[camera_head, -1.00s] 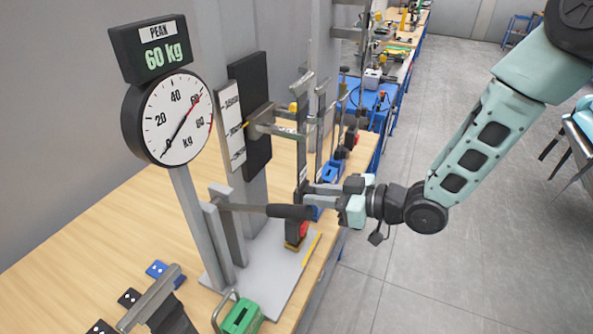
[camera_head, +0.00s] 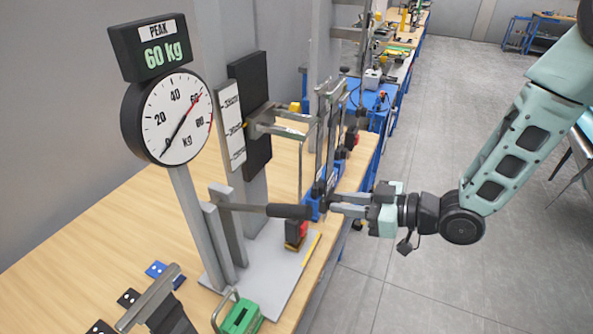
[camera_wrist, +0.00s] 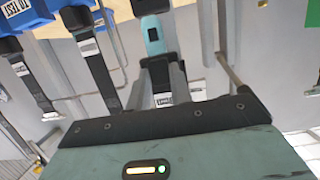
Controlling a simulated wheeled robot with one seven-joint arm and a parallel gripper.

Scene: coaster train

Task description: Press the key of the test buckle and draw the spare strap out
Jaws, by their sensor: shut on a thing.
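A dark buckle body with a red key (camera_head: 297,233) stands on the grey base plate (camera_head: 262,268) in the head view. My gripper (camera_head: 333,204) is to the right of and above it, apart from the key. In the wrist view my gripper (camera_wrist: 162,80) is shut on a dark strap with a small white label (camera_wrist: 166,99); a teal-and-black piece (camera_wrist: 153,38) shows beyond the fingertips. Whether this is the spare strap is unclear. In the head view the held part is small and hard to separate from the upright pieces behind it.
A lever with a black grip (camera_head: 290,211) ends just left of my fingertips. The dial (camera_head: 170,115) stands behind, under a "PEAK 60 kg" display (camera_head: 152,48). A green handled block (camera_head: 240,317) is at the front. More labelled straps (camera_wrist: 95,62) hang beside the fingers.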

